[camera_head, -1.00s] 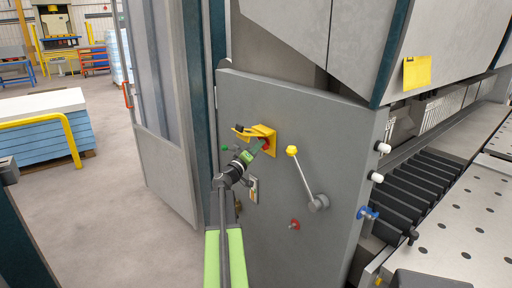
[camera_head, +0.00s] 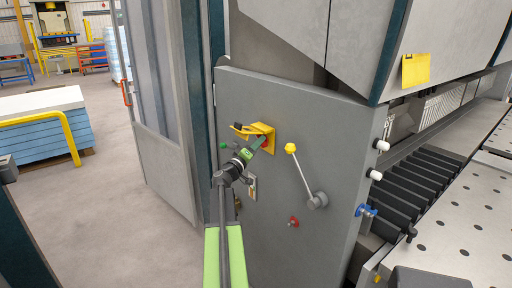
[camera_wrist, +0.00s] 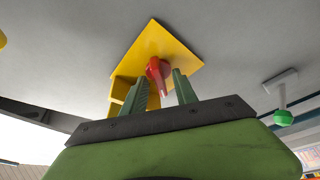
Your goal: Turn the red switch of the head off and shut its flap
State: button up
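The red switch (camera_wrist: 158,72) sits on a yellow square plate (camera_wrist: 165,45) on the grey machine panel. In the head view a bit of the red switch (camera_head: 266,143) shows behind my gripper (camera_head: 260,141). The yellow flap (camera_wrist: 121,92) stands out from one edge of the plate, open; in the head view the flap (camera_head: 240,130) juts to the left, with a dark piece by it. My gripper (camera_wrist: 161,88) has its two green fingers apart, one on each side of the red handle. Narrow gaps seem to show beside the handle; contact is unclear.
A lever with a yellow knob (camera_head: 290,148) stands right of the switch, with a red knob (camera_head: 293,222) below. A green button (camera_head: 224,146) is left of my gripper. A grey cabinet door (camera_head: 160,110) stands at the left.

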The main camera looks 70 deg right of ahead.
jog(key=b+v, duration=0.4)
jog(key=v, duration=1.3)
jog(key=shift+a, duration=0.2)
jog(key=shift+s+f, duration=0.1)
jog(key=shift+f, duration=0.05)
